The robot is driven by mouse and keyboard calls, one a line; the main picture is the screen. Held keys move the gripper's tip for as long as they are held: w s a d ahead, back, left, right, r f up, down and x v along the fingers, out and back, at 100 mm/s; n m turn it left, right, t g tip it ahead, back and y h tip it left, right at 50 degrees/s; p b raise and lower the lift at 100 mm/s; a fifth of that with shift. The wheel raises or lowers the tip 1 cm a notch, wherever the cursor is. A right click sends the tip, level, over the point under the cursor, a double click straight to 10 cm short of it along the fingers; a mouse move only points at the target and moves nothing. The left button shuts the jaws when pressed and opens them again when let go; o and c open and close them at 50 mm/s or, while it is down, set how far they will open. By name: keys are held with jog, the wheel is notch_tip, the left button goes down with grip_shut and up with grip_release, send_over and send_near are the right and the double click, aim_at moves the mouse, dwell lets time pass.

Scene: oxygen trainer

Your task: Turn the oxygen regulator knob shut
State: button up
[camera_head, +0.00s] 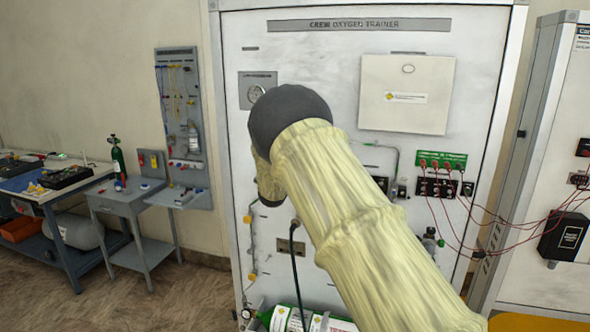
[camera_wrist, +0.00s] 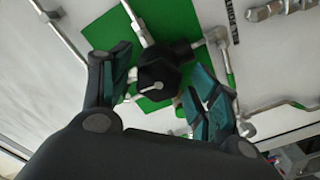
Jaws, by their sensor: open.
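In the wrist view a dark knob (camera_wrist: 158,76) with a light pointer on its face sits on a green panel patch (camera_wrist: 180,22). Metal tubes run out from around it. My gripper (camera_wrist: 155,72) is open, with one teal-padded finger to the left of the knob and the other to its right. The knob lies between the fingers in the picture; I cannot tell whether either finger touches it. In the head view my arm covers the knob and my gripper, while the white Crew Oxygen Trainer panel (camera_head: 330,50) shows behind.
A grey stand (camera_head: 130,208) and a blue workbench (camera_head: 45,195) stand left.

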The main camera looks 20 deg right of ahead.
jog(key=v, duration=1.1)
jog(key=shift+s+a, duration=0.25)
jog(key=shift+d+f, duration=0.1)
